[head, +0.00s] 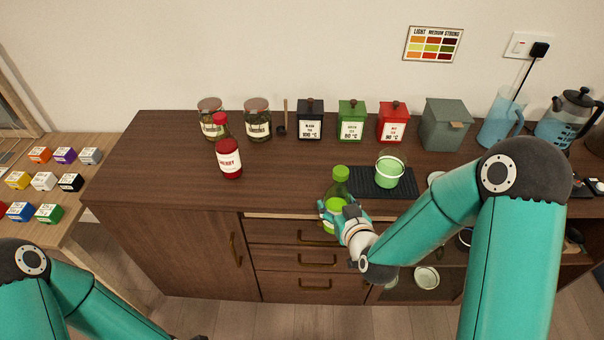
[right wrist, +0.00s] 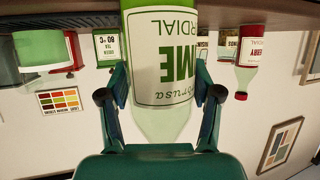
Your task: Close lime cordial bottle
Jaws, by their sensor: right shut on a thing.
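My right gripper (head: 343,214) is shut around the bottle's body from the front right. In the right wrist view, which is upside down, the bottle (right wrist: 160,60) with its white label sits between the two fingers of my right gripper (right wrist: 160,95), and its top is hidden.
A red cherry bottle (head: 229,158) stands to the left. A glass of green liquid (head: 389,170) is on a black mat (head: 365,185) just right of the lime bottle. Jars and tea tins (head: 351,120) line the back. The counter between the two bottles is clear.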

